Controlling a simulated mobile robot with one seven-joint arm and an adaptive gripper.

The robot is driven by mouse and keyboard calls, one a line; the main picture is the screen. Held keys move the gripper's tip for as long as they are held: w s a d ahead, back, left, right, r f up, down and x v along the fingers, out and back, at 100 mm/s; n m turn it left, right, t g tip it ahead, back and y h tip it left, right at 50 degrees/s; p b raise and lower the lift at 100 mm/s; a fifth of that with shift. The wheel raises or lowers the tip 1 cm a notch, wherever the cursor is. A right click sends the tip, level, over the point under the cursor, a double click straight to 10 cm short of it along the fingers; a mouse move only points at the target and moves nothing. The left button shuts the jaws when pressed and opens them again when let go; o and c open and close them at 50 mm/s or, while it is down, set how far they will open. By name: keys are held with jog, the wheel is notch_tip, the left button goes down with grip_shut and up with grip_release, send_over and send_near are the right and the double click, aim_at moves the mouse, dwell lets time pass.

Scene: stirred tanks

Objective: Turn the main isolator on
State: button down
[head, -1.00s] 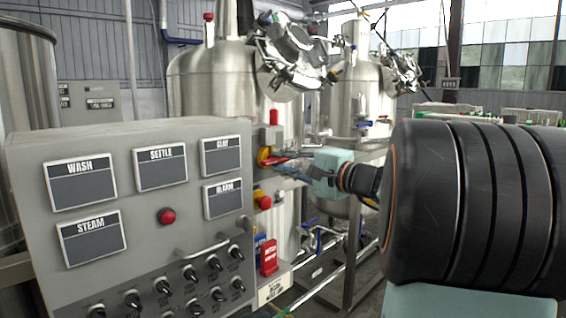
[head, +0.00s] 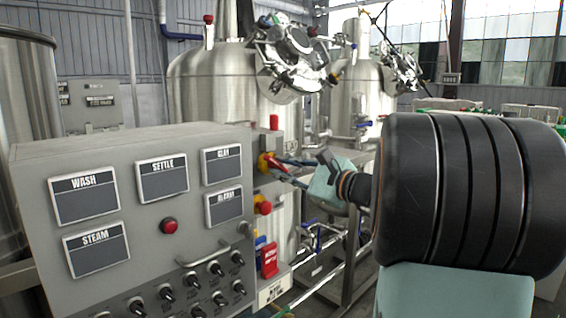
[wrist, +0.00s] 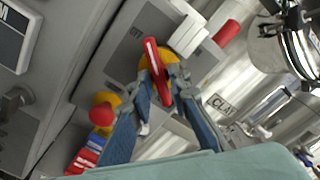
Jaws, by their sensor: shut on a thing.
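The main isolator is a red handle (wrist: 155,66) on a yellow round plate (wrist: 172,52), on a grey box at the panel's right side. In the head view the red handle (head: 275,165) slants down to the right. My gripper (wrist: 163,84) is shut on the red handle, with one blue-grey finger on each side of it. In the head view my gripper (head: 286,170) reaches in from the right, its body rolled at a slant. The fingers hide part of the handle and plate.
A red emergency button on yellow (head: 264,207) sits just below the isolator. A red lamp (head: 274,122) stands above it. A red tag or padlock (head: 269,260) hangs lower down. The grey control panel (head: 130,245) is at the left, with steel tanks (head: 215,90) behind.

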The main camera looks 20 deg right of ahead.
jog(key=m+p, duration=0.4)
jog(key=m, duration=0.2)
jog(key=shift+r+p, duration=0.15)
jog(key=shift+p, duration=0.2)
jog(key=shift+m+p, duration=1.6)
jog(key=shift+m, duration=0.5)
jog(key=shift+f, duration=0.2)
jog(key=c, duration=2)
grip_release()
jog(key=shift+s, duration=0.1)
jog(key=v, duration=1.2)
